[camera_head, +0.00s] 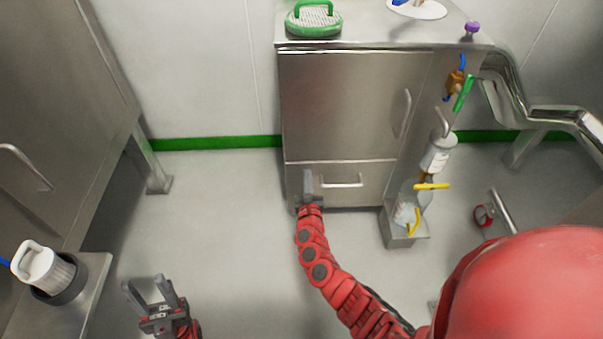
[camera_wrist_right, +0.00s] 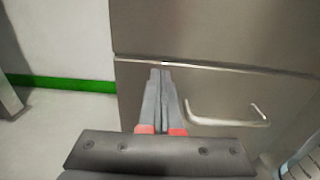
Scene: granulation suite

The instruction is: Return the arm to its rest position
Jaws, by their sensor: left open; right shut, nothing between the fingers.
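My right arm, red with dark joints, reaches forward from the lower right in the head view. Its gripper (camera_head: 308,178) is shut and empty in front of the lower left part of the steel cabinet (camera_head: 350,95). In the right wrist view the closed fingers (camera_wrist_right: 161,95) point at the cabinet front, left of the drawer handle (camera_wrist_right: 228,118). I cannot tell whether the fingertips touch the drawer front. My left gripper (camera_head: 153,294) is open and empty over the floor at the lower left.
A bottle assembly with yellow handles (camera_head: 432,186) stands in a steel holder (camera_head: 405,232) right of the cabinet. A green-rimmed item (camera_head: 313,20) sits on the cabinet top. Floor between is clear.

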